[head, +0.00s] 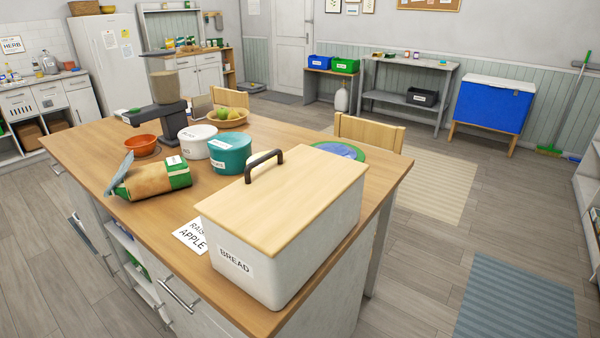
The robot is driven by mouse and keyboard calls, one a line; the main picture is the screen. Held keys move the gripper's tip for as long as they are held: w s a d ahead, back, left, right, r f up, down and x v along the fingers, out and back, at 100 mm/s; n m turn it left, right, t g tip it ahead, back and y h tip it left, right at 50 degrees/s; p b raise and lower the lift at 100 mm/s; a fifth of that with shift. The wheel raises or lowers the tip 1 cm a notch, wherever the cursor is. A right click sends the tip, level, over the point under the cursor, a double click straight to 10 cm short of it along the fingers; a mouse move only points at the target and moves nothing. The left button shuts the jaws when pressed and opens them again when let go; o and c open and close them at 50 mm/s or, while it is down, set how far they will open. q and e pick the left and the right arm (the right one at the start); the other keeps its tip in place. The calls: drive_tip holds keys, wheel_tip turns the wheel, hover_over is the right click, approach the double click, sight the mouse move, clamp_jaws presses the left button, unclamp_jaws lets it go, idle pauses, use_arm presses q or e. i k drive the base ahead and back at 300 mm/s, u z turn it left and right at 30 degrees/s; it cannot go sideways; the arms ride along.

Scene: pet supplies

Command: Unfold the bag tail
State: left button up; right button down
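A brown and green bag (155,180) lies on its side on the wooden island counter, left of the bread box. A pale blue-grey flap (120,172), which looks like its tail, sticks up at its left end; how it is folded is too small to tell. The bag's right end is green with a white label. No gripper or arm of mine shows in the head view.
A large white bread box (285,225) with a wooden lid fills the counter's near right. An orange bowl (142,145), a grey scale-like appliance (168,110), a white tub (197,141) and a teal tub (230,153) stand behind the bag. Bare counter (85,155) lies to its left.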

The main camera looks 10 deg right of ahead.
sight(129, 160)
drive_tip(key=u, duration=2.2)
drive_tip(key=i, duration=2.1)
drive_tip(key=z, duration=2.05)
